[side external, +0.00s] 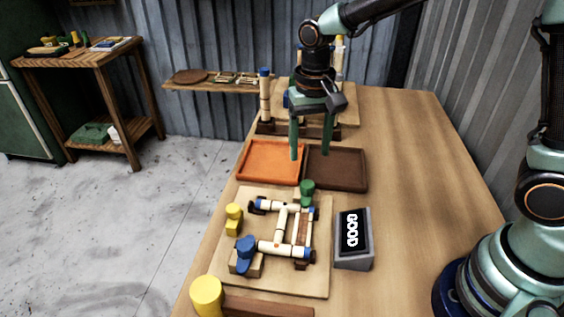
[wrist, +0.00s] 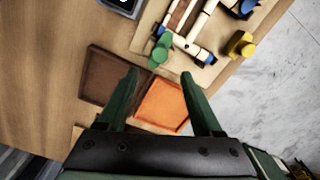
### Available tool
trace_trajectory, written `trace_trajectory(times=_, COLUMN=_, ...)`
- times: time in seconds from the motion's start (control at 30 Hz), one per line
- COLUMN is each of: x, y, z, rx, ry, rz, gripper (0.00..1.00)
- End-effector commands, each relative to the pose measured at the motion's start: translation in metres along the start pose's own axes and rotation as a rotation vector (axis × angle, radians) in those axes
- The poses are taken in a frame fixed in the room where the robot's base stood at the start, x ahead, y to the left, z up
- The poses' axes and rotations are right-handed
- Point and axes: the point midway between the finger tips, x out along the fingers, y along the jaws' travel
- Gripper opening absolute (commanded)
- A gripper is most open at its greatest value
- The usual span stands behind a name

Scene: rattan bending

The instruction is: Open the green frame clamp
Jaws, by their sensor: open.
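The green frame clamp (side external: 307,189) stands at the far edge of a wooden board (side external: 318,281), beside a corner of the pale frame with blue ends (side external: 283,222). In the wrist view the green clamp (wrist: 160,50) lies just beyond my fingertips, its handle beside the frame's corner. Whether its jaw touches the frame is too small to tell. My gripper (side external: 310,155) is open and empty, pointing down above the orange and brown trays, behind the clamp and apart from it. Its two green fingers also show in the wrist view (wrist: 160,74).
The orange tray (side external: 268,162) and brown tray (side external: 338,168) lie behind the board. A yellow clamp (side external: 234,219) and a blue clamp (side external: 246,251) stand at the board's left. A box reading GOOD (side external: 352,238) is at its right. The table's right side is clear.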

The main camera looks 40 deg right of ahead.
Motion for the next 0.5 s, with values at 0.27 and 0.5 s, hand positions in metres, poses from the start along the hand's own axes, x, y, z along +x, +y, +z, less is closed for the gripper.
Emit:
trace_trajectory(times=0.27, x=0.056, y=0.001, z=0.001, rx=-0.001, ry=-0.004, rz=0.003, gripper=0.67)
trace_trajectory(times=0.5, x=0.086, y=0.001, z=0.001, rx=-0.001, ry=-0.002, rz=0.002, gripper=0.67)
